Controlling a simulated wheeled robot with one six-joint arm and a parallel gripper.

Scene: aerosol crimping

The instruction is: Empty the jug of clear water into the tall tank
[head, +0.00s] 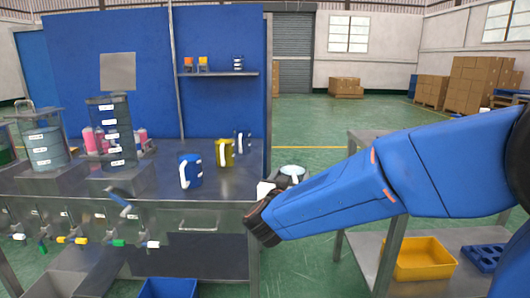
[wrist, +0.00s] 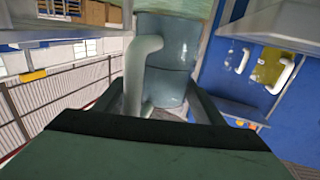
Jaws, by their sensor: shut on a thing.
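My gripper (head: 262,192) is shut on a clear jug, right of the bench in the head view. In the wrist view, the jug (wrist: 178,70) fills the middle, its pale handle (wrist: 136,75) running down between the fingers. The jug looks pale blue-grey; its water level is hard to tell. In the head view, only a pale round part of the jug (head: 293,171) shows above my arm. A tall clear tank (head: 112,125) with white labels stands on a metal stand on the bench's left, apart from the jug. Another clear tank (head: 45,147) stands further left.
On the bench (head: 225,200) stand a blue jug (head: 190,170), a yellow jug (head: 224,152) and a dark jug (head: 242,142), between gripper and tanks. Pink bottles (head: 95,140) stand by the tall tank. Taps line the bench front. A shelf (head: 218,73) hangs behind.

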